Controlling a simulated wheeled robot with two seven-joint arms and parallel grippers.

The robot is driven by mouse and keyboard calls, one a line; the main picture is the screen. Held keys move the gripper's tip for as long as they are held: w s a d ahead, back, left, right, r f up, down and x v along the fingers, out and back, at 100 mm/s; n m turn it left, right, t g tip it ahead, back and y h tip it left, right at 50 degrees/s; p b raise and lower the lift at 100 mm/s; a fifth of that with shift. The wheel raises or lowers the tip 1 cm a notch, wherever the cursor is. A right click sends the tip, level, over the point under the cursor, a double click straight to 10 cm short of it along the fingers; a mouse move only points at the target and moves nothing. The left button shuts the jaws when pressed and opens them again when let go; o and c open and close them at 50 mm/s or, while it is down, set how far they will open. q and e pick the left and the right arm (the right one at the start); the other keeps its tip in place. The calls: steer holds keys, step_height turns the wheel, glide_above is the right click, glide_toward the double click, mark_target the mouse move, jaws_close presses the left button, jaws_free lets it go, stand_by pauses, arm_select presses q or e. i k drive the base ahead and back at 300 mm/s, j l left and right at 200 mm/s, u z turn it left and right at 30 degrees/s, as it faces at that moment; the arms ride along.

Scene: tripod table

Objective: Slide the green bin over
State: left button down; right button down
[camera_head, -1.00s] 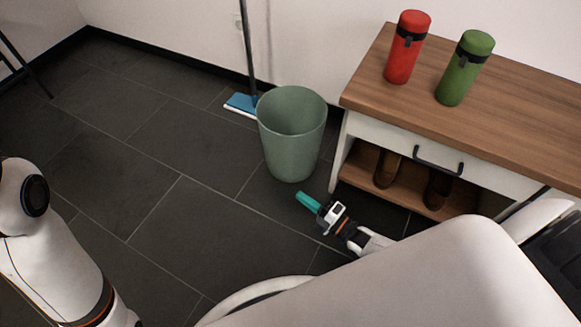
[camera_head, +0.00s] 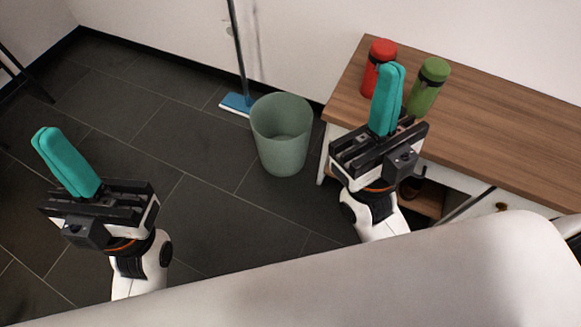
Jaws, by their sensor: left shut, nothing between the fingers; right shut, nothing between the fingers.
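The green bin (camera_head: 281,140) stands upright on the dark tiled floor, left of the wooden-topped cabinet, and looks empty. My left gripper (camera_head: 63,160) is raised at the left of the view, shut and empty, well apart from the bin. My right gripper (camera_head: 388,98) is raised at the right of the bin, shut and empty. It appears in front of the cabinet and hides part of it, and it does not touch the bin.
The cabinet (camera_head: 480,135) carries a red bottle (camera_head: 379,57) and a green bottle (camera_head: 429,86). A blue mop (camera_head: 238,102) leans at the wall behind the bin. The tiled floor (camera_head: 200,215) left of and in front of the bin is clear.

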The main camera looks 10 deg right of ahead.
mark_target(281, 122)
steer(key=i+j+z, duration=0.1)
steer(key=j+z, duration=0.25)
steer(key=i+j+z, duration=0.1)
steer(key=z, duration=0.3)
steer(key=j+z, duration=0.6)
steer(key=j, duration=1.5)
